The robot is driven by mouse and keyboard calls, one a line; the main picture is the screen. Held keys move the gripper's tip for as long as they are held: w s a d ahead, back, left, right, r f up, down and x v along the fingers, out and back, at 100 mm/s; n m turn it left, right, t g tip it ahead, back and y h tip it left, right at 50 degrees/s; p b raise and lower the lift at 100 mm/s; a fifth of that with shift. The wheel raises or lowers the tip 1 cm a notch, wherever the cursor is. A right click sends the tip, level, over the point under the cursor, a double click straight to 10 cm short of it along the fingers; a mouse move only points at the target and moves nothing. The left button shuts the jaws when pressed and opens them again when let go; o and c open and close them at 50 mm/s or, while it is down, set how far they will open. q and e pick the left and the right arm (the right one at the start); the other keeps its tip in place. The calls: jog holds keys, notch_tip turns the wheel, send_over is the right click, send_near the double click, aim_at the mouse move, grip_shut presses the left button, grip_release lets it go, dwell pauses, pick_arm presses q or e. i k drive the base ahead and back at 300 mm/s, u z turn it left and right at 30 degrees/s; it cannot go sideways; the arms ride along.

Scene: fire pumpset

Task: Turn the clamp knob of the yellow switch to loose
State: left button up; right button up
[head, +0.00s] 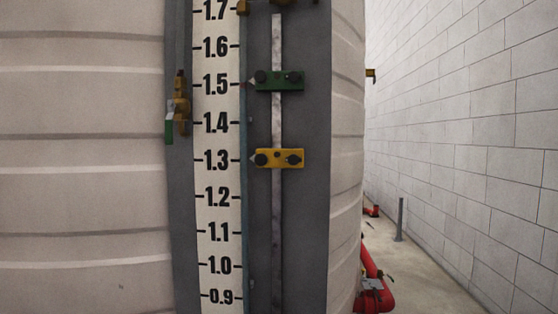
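The yellow switch (278,158) is a small yellow block clamped across a narrow vertical metal rail (278,215), level with about 1.3 on the scale. Dark round knobs sit on its face, one at the left (261,159) and one at the right (294,160), with a smaller dark spot between them. Which one is the clamp knob, and how tight it is, I cannot tell. A pale pointed tip sticks out at its left end. Neither of my grippers is in the head view.
A similar green switch (280,80) sits above on the same rail, near 1.5. A white number scale (218,178) stands left of the rail. A brass valve with a green handle (169,126) juts out further left. Red pipe (372,285) and a block wall (470,120) are at right.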

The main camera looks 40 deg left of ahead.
aim_at(293, 159)
jog(key=u, duration=1.05)
jog(key=k, duration=0.35)
jog(key=z, duration=0.55)
